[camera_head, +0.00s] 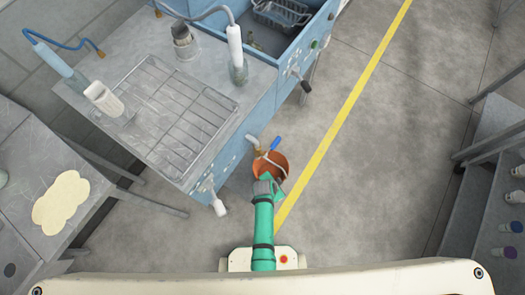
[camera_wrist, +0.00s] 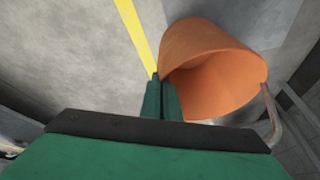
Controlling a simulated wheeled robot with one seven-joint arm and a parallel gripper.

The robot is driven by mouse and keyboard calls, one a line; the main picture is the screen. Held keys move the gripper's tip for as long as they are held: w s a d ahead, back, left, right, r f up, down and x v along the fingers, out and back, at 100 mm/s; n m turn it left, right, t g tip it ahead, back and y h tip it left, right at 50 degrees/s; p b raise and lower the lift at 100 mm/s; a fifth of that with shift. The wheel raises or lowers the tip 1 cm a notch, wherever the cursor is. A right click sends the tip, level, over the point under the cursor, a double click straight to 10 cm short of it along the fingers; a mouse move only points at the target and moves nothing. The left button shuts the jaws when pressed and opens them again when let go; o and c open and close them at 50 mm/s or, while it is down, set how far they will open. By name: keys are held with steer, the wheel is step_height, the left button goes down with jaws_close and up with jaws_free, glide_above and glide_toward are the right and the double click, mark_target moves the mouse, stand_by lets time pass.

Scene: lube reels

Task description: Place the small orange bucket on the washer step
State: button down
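The small orange bucket (camera_head: 267,166) is at the front corner of the blue washer (camera_head: 262,112), in front of its side. In the wrist view the bucket (camera_wrist: 205,45) is tilted, with its open mouth toward the camera and its wire handle at the right. My gripper (camera_head: 268,184) reaches the bucket's near side. In the wrist view its green fingers (camera_wrist: 161,98) are close together at the bucket's rim and look shut on it. The washer has a grey metal top with a wire rack (camera_head: 180,115). I cannot tell which part is the washer step.
A brass-ended hose nozzle and a blue handle (camera_head: 275,143) are close to the bucket. A metal table (camera_head: 20,165) stands at the left, and shelves (camera_head: 490,190) stand at the right. The floor beside the yellow line (camera_head: 355,90) is clear.

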steer(key=w+a+f, duration=0.3)
steer(key=w+a, duration=0.1)
steer(key=a, duration=0.2)
steer(key=shift+w+a+f, duration=0.25)
steer(key=shift+w+a, duration=0.1)
steer(key=shift+w, duration=0.05)
steer(key=c, duration=2)
jaws_free()
steer(key=shift+f, duration=0.1)
